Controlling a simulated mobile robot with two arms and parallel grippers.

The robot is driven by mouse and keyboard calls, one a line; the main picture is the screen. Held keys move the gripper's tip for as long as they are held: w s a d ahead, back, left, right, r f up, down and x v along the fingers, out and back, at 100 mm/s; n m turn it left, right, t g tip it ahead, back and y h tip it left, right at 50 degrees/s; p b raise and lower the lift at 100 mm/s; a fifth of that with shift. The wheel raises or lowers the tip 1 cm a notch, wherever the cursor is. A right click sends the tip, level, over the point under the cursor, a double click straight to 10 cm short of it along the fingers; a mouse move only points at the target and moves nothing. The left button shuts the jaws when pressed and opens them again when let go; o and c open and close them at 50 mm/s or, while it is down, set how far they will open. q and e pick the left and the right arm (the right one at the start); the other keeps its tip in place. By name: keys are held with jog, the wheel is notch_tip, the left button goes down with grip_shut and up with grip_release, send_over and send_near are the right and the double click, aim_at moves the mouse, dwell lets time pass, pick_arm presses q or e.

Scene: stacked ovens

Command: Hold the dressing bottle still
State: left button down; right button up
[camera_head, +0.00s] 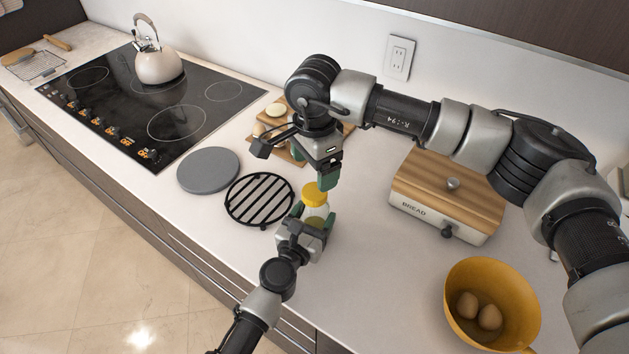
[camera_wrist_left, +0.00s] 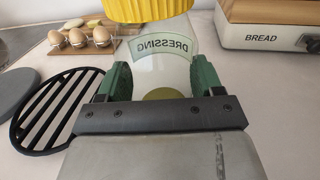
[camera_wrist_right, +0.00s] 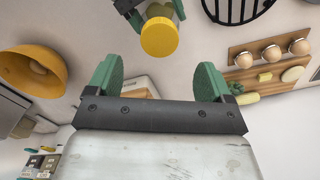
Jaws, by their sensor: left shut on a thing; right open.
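The dressing bottle (camera_head: 315,208) stands upright on the counter, with a yellow cap and a clear body. Its label reads "DRESSING" in the left wrist view (camera_wrist_left: 165,48), appearing mirrored through the bottle. My left gripper (camera_head: 306,230) is shut on the bottle's body, one green finger on each side. My right gripper (camera_head: 327,178) is open and empty, above and behind the bottle. In the right wrist view the yellow cap (camera_wrist_right: 159,37) shows beyond the open green fingers (camera_wrist_right: 158,80), apart from them. The cap is on the bottle.
A black trivet (camera_head: 260,200) and a grey round plate (camera_head: 208,170) lie left of the bottle. A wooden board (camera_wrist_right: 270,65) with eggs is behind. The bread box (camera_head: 447,195) and a yellow bowl (camera_head: 492,300) with eggs stand right. The counter between bottle and bowl is clear.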

notch_tip(320, 180, up, 5)
dwell(0.3)
pick_arm(q)
jog(key=shift+c, duration=0.4)
grip_release()
jog(key=shift+s, duration=0.1)
jog(key=b+v, duration=0.1)
jog(key=v, duration=0.8)
jog(key=shift+s+a, duration=0.2)
jog(key=shift+s, duration=0.15)
jog(key=shift+s+a, duration=0.15)
jog(key=shift+s, duration=0.2)
pick_arm(e)
jog(key=shift+f, duration=0.55)
